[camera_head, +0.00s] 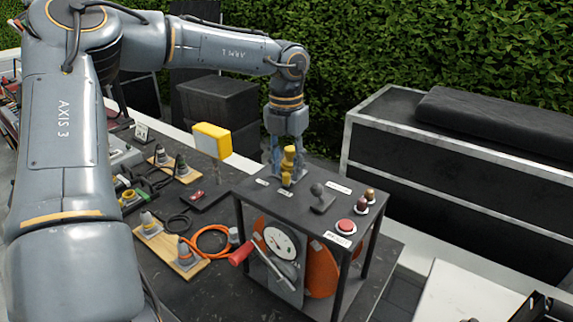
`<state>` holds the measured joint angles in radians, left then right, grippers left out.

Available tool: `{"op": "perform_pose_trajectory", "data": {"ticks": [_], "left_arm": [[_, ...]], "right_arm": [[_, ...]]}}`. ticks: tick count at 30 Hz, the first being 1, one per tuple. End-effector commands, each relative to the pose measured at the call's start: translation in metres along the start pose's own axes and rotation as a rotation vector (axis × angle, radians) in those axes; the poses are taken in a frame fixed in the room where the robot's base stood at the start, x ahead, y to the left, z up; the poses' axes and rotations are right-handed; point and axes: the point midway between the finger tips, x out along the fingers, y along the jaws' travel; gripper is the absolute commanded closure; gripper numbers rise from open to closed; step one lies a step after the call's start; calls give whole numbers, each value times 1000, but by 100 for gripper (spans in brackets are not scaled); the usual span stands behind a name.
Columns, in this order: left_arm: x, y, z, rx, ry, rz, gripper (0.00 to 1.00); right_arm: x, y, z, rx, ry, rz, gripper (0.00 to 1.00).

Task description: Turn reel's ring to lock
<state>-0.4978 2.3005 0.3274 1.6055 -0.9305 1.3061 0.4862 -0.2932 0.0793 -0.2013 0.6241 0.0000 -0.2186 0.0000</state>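The reel (322,270) is an orange drum inside a dark frame on the table. A round white gauge (279,242) and a lever with a red handle (240,253) are on its front. On the frame's top panel stands a yellow knobbed piece (288,160), which may be the ring; I cannot tell for sure. My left gripper (287,150) points down over the back of the panel, at the yellow piece. Its fingers are small and overlap the piece, so I cannot tell if they touch or hold it.
The panel also has a black knob (317,189) and a red button (346,226). A yellow box (212,140), connectors on wooden boards (160,236) and an orange cable (211,240) lie to the left. A large black case (440,185) stands at right.

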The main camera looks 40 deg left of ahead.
Motion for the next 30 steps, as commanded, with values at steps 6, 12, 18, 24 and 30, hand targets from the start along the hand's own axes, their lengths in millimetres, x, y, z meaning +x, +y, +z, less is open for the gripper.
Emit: {"op": "perform_pose_trajectory", "data": {"ticks": [6,12,18,24,30], "left_arm": [[13,0,0,1,0,-1,61],[14,0,0,0,-1,-1,61],[14,0,0,0,-1,-1,92],[14,0,0,1,-1,0,100],[14,1,0,24,-2,-1,100]], "right_arm": [[-4,3,1,1,-2,3,33],[-4,2,8,1,-12,2,33],[-4,1,10,1,-15,2,33],[-4,1,10,1,-16,1,33],[-1,1,10,1,-15,1,33]]}}
